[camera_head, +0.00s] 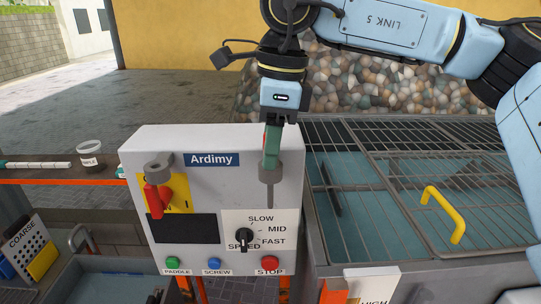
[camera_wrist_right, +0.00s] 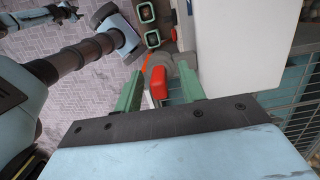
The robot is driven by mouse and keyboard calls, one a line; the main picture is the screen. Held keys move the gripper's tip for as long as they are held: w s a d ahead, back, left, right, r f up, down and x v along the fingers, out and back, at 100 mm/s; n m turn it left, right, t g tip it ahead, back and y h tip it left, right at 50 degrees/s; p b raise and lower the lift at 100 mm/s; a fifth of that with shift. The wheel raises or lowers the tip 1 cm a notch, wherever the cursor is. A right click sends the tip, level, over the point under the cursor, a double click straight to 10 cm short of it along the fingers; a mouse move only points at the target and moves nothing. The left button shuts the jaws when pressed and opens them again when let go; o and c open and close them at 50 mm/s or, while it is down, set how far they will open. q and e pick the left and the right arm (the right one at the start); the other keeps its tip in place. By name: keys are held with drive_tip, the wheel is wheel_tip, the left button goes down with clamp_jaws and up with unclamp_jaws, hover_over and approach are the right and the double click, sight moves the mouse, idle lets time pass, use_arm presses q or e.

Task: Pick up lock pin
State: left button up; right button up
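The lock pin (camera_head: 270,195) stands upright in a grey ring holder (camera_head: 291,171) on the right of the control box front; its grey shaft hangs below the holder. My right gripper (camera_head: 271,165) points down right above the holder, and its green finger hides the pin's top in the head view. In the right wrist view a red piece, seemingly the pin's head (camera_wrist_right: 158,83), sits between the two green fingers of my right gripper (camera_wrist_right: 160,88). Gaps show on both sides of it, so the fingers are open around it. My left gripper is not in view.
The control box (camera_head: 200,139) carries a red switch handle (camera_head: 153,201) under another grey ring, a speed knob (camera_head: 244,239) and buttons. A metal grid with a yellow handle (camera_head: 457,215) lies to the right. A shelf with a jar (camera_head: 90,155) is at left.

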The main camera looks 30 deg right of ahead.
clamp_jaws()
idle(0.4)
